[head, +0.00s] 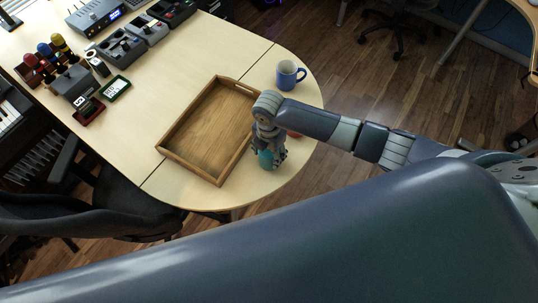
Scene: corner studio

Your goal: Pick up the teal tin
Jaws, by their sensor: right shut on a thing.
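The teal tin (265,160) stands on the light wooden table near its rounded right end, just right of the wooden tray. My right gripper (268,151) points down over the tin with its fingers around it and is shut on it. The fingers hide much of the tin. I cannot tell whether the tin is clear of the table top. My left gripper is not in view.
The empty wooden tray (167,149) lies close left of the tin. A blue mug (287,75) stands behind my right arm. A reddish thing is mostly hidden behind my right wrist. Several electronic boxes (121,47) fill the far left. A dark chair (95,205) stands at the front edge.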

